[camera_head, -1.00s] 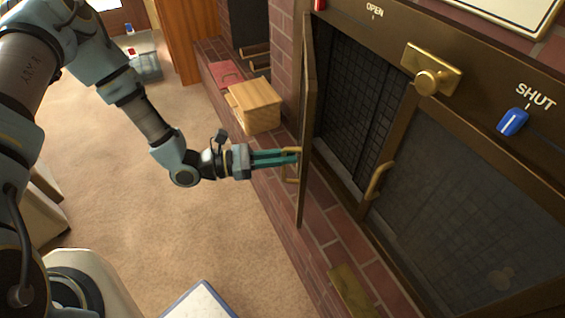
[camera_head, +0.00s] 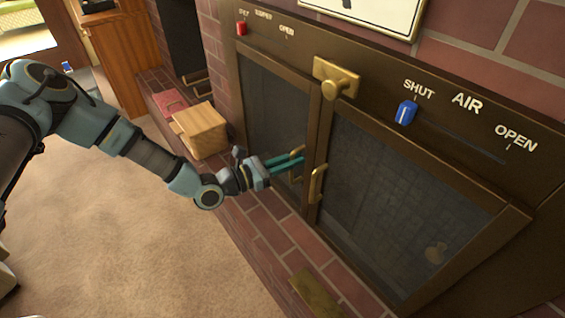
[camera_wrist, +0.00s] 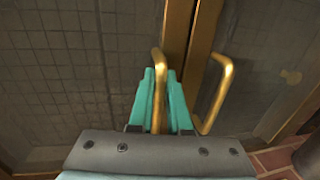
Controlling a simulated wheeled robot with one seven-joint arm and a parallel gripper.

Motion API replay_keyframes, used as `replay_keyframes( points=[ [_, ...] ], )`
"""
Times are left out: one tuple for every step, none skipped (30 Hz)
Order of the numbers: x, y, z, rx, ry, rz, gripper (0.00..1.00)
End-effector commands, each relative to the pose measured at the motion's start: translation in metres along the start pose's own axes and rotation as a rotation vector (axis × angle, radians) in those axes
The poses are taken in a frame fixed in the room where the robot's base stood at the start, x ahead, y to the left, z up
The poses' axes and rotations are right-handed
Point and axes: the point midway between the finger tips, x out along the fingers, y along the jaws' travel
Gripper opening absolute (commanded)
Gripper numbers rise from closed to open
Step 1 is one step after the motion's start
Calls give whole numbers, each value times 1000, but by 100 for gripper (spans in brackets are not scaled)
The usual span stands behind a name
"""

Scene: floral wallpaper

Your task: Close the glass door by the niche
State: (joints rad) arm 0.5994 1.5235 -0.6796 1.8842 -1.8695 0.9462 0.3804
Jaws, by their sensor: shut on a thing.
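The left glass door (camera_head: 268,100) of the brown metal fireplace front lies in line with its frame, beside the right glass door (camera_head: 385,190). In the head view it looks flush or nearly so. My gripper (camera_head: 298,158) is shut on the left door's brass handle (camera_wrist: 157,85), which stands between the teal fingers (camera_wrist: 162,105) in the wrist view. The right door's brass handle (camera_head: 317,184) is just to the right, apart from the fingers; it also shows in the wrist view (camera_wrist: 219,95). A niche (camera_head: 182,40) with logs is left of the fireplace.
A brass latch knob (camera_head: 340,86) sits above where the doors meet. A blue slider (camera_head: 406,112) and a red slider (camera_head: 241,28) are on the top panel. A wooden box (camera_head: 200,130) stands on the brick ledge (camera_head: 262,222). Carpet (camera_head: 150,240) is clear in front.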

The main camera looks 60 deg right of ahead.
Motion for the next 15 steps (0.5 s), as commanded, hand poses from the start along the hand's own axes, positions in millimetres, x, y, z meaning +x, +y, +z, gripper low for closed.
replay_keyframes(
  points=[
    [3, 0, 1, 0, -1, -1, 0],
    [4, 0, 1, 0, -1, -1, 0],
    [4, 0, 1, 0, -1, -1, 0],
    [5, 0, 1, 0, -1, -1, 0],
    [5, 0, 1, 0, -1, -1, 0],
    [5, 0, 1, 0, -1, -1, 0],
    [5, 0, 1, 0, -1, -1, 0],
    [5, 0, 1, 0, -2, -1, 0],
    [5, 0, 1, 0, -2, -1, 0],
    [5, 0, 1, 0, -2, -1, 0],
    [5, 0, 1, 0, -2, -1, 0],
    [5, 0, 1, 0, -2, -1, 0],
    [5, 0, 1, 0, -2, -1, 20],
    [5, 0, 1, 0, -2, -1, 23],
    [5, 0, 1, 0, -2, -1, 27]
  ],
)
